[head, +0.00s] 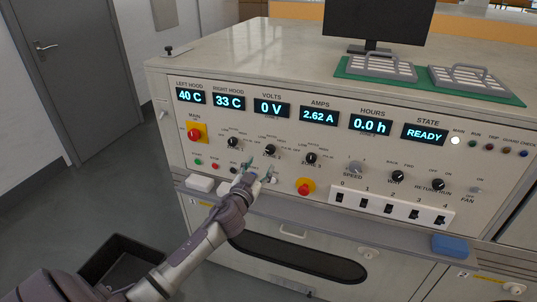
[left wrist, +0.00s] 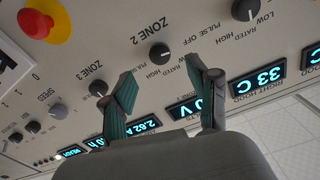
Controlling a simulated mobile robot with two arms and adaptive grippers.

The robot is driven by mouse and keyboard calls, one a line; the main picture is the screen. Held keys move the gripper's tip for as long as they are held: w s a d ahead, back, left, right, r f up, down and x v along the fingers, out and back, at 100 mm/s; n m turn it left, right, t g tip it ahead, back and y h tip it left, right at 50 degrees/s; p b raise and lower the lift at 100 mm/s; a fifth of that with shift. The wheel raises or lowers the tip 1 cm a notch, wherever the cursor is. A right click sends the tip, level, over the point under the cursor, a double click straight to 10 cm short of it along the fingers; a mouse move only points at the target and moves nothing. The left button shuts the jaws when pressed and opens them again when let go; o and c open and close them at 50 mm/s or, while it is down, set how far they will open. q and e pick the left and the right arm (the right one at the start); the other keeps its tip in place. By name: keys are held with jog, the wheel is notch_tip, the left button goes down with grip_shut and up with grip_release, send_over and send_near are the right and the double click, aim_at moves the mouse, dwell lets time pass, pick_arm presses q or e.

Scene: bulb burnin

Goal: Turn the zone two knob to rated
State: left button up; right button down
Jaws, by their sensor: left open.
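The zone two knob (head: 270,150) is a small black dial on the grey front panel. In the left wrist view, upside down, the zone two knob (left wrist: 159,52) has ZONE 2 printed beside it, with OFF, PULSE, LOW, RATED and HIGH marks around. Its pointer is too small to read surely. My left gripper (head: 258,172) is open and empty just in front of and below the knob. In the left wrist view the left gripper's fingertips (left wrist: 161,70) lie to either side of the knob, apparently short of it. My right gripper is not in view.
The zone one knob (head: 233,142) and zone three knob (head: 311,158) flank it. A red emergency button (head: 305,187) sits below right, and a red main switch (head: 195,133) at left. Displays (head: 272,107) run above, with STATE reading READY. A ledge (head: 345,219) juts out below.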

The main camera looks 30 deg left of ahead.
aim_at(269, 152)
pick_arm(q)
jog(key=x, duration=0.6)
jog(key=shift+w, duration=0.25)
jog(key=shift+w+a, duration=0.1)
jog(key=shift+w, duration=0.55)
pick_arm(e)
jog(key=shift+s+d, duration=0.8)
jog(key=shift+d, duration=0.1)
pick_arm(q)
jog(key=shift+c, duration=0.4)
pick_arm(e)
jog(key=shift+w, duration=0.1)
pick_arm(q)
grip_shut()
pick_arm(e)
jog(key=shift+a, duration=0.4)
